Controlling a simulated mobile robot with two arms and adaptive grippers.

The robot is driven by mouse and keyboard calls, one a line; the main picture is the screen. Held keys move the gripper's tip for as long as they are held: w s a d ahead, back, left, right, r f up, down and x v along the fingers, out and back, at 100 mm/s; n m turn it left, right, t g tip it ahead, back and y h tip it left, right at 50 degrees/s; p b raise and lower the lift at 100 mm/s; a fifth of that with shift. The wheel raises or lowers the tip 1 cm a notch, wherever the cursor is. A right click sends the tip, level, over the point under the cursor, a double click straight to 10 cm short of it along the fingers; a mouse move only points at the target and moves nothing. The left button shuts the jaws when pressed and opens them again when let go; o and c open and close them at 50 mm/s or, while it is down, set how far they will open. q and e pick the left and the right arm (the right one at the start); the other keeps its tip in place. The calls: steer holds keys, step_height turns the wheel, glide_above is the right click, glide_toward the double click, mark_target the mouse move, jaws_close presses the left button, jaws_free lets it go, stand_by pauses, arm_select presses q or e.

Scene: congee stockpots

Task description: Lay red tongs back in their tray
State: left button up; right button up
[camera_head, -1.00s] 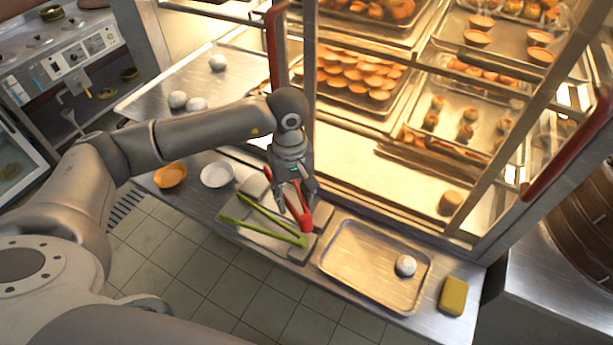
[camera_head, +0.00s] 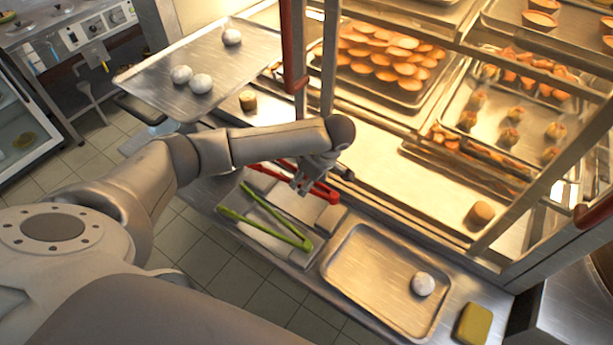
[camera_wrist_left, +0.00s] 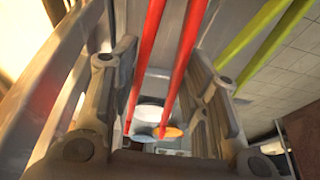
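The red tongs (camera_head: 325,191) cross the back part of the grey tray (camera_head: 281,242) in the head view; I cannot tell whether they touch it. My left gripper (camera_head: 309,183) is around their middle, with the fingers on either side. In the left wrist view the two red arms of the tongs (camera_wrist_left: 180,60) run between the fingers (camera_wrist_left: 160,75), close to both, so the gripper looks shut on them. The green tongs (camera_head: 275,222) lie open along the tray and also show in the wrist view (camera_wrist_left: 268,42). My right gripper is not in view.
A metal tray (camera_head: 385,275) with one white ball (camera_head: 423,284) stands right of the tongs' tray. A yellow sponge (camera_head: 474,324) lies at the far right. The glass cabinet with pastries (camera_head: 380,60) rises just behind. Another tray (camera_head: 165,92) with white balls is at back left.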

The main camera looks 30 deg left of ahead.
arm_select(q)
step_height(320, 180, down, 6)
steer(key=b, duration=0.3)
steer(key=shift+r+b, duration=0.25)
steer(key=shift+b, duration=0.05)
steer(key=shift+f+b, duration=0.4)
steer(key=shift+f, duration=0.15)
arm_select(e)
steer(key=f, duration=0.1)
steer(key=w+f, duration=0.1)
steer(key=f, duration=0.1)
steer(key=a+f, duration=0.1)
steer(key=shift+w+f, duration=0.15)
steer(key=shift+f, duration=0.25)
steer(key=shift+d, duration=0.1)
arm_select(q)
steer(key=o, duration=0.6)
arm_select(e)
steer(key=shift+d, duration=0.1)
